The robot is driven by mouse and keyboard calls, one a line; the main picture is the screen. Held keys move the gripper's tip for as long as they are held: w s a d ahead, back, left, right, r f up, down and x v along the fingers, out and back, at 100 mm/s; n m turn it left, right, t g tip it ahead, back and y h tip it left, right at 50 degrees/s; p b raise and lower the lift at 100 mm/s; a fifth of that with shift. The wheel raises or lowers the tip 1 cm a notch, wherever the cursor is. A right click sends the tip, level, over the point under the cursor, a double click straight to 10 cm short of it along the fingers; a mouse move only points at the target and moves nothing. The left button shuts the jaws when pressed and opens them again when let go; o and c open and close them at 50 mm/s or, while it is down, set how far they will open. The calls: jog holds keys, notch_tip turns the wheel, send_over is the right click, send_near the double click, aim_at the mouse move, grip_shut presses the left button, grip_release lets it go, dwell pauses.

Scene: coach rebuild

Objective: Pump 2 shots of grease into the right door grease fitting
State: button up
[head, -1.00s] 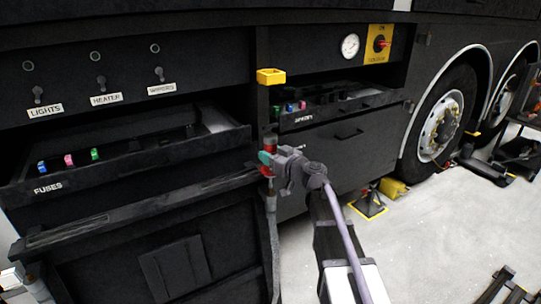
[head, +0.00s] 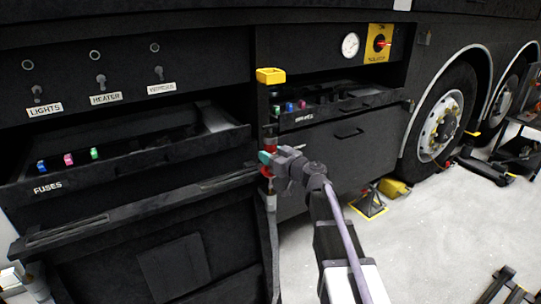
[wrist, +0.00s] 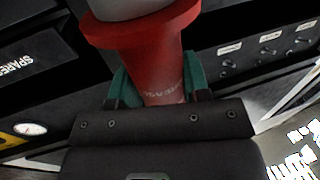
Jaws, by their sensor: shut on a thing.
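The red grease gun (head: 270,144) stands about upright in my gripper (head: 265,157), at the right end of the lowered black door (head: 190,240). In the wrist view, the red body (wrist: 155,70) has a wide collar, a grey part above it and partly readable lettering. Green finger pads (wrist: 196,75) close on both sides of it. A narrow grey post-like part (head: 270,202) shows below the gun at the door's right corner. I cannot tell whether it is the fitting or whether the gun's tip touches it; the tip is hidden in the wrist view.
A yellow block-like part (head: 270,76) sits just above the gun. The open fuses drawer (head: 150,160) juts out at left, and the spares drawer (head: 345,108) at right. A wheel (head: 440,125) and a yellow chock (head: 393,188) stand at right.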

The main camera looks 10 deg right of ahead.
jog(key=shift+f+b, duration=0.8)
jog(key=shift+f, duration=0.05)
dwell(0.4)
jog(key=shift+r, duration=0.1)
jog(key=shift+r+p, duration=0.85)
jog(key=shift+p, duration=0.05)
jog(key=shift+f+b, duration=0.95)
dwell(1.2)
jog(key=shift+r, duration=0.1)
jog(key=shift+r+p, duration=0.8)
jog(key=shift+p, duration=0.15)
